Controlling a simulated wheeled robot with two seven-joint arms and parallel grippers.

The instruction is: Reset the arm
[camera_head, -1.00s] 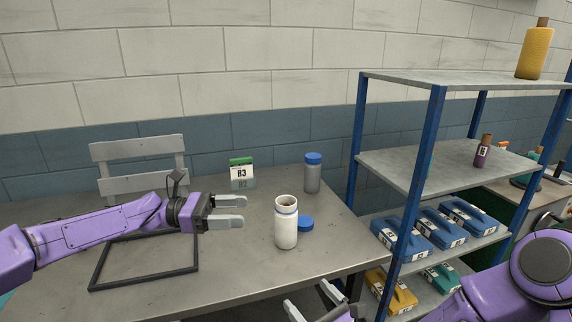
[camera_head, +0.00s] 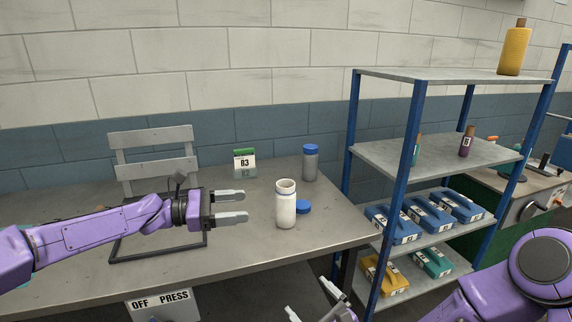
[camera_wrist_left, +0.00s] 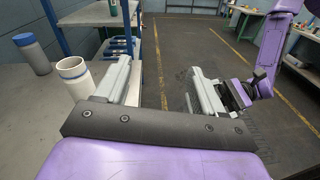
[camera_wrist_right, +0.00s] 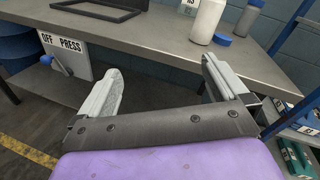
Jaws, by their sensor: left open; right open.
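My left gripper (camera_head: 232,206) is open and empty above the table, left of an open white bottle (camera_head: 286,206). Its fingers also show apart in the left wrist view (camera_wrist_left: 160,85), with the white bottle (camera_wrist_left: 76,76) beside the left finger. My right gripper (camera_head: 312,302) is low at the bottom of the head view, in front of the table's edge. In the right wrist view its fingers (camera_wrist_right: 160,85) are spread wide with nothing between them.
A blue cap (camera_head: 303,207) lies beside the white bottle. A grey blue-capped bottle (camera_head: 310,164), a B3 card stand (camera_head: 245,164) and a dark frame (camera_head: 150,256) are on the table (camera_head: 255,257). A blue-post shelf (camera_head: 385,153) with bottles and boxes stands to the right.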

